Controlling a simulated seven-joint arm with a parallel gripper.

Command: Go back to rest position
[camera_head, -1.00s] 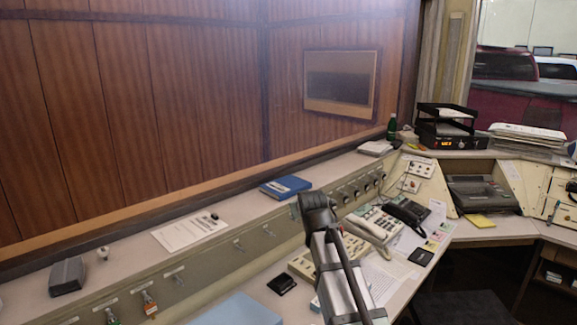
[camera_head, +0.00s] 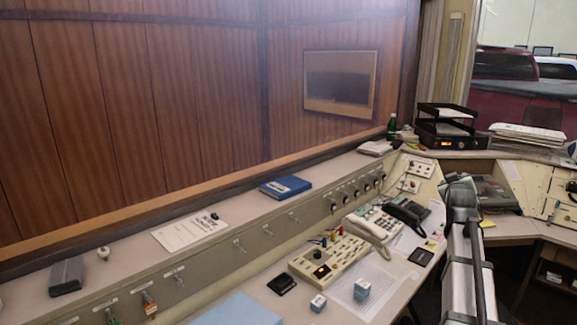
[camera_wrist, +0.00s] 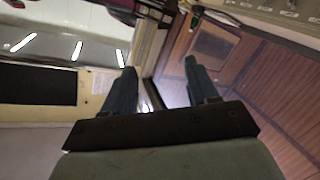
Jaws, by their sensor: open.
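My gripper (camera_wrist: 160,85) shows in the wrist view with its two fingers apart and nothing between them. It points at the far corner of the room, away from the console top. In the head view my arm rises at the right, in front of the desk's right part; the gripper's fingers cannot be made out there. The console desk (camera_head: 236,262) runs from the lower left to the back right.
A blue book (camera_head: 285,187) lies on the ledge. A black tray stack (camera_head: 447,130) stands at the back. A wood-panelled wall (camera_head: 180,110) closes the left side.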

